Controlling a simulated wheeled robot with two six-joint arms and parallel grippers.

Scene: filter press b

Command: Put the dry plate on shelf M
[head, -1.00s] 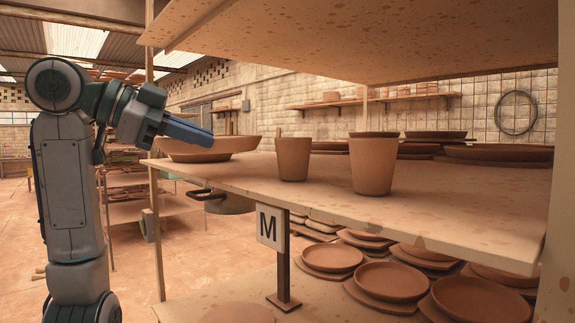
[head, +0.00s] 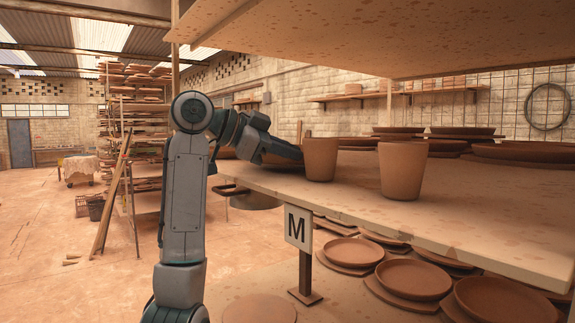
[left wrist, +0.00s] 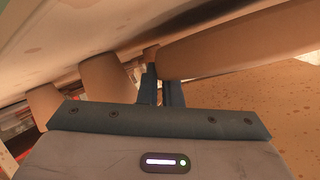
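The shelf marked M (head: 455,222) is the middle board, with its sign (head: 298,228) below the front edge. My left gripper (head: 300,158) reaches in over this board, its fingertips behind the left clay cup (head: 320,160). In the head view, part of this plate (head: 357,160) shows between the two cups. I cannot tell whether its underside touches the board. My right gripper is not in view.
A second cup (head: 403,170) stands upright near the front edge. Reddish plates (head: 525,153) sit farther back on the board. An upper board (head: 400,40) hangs above. More plates (head: 413,278) fill the board below. The front strip beside the cups is bare.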

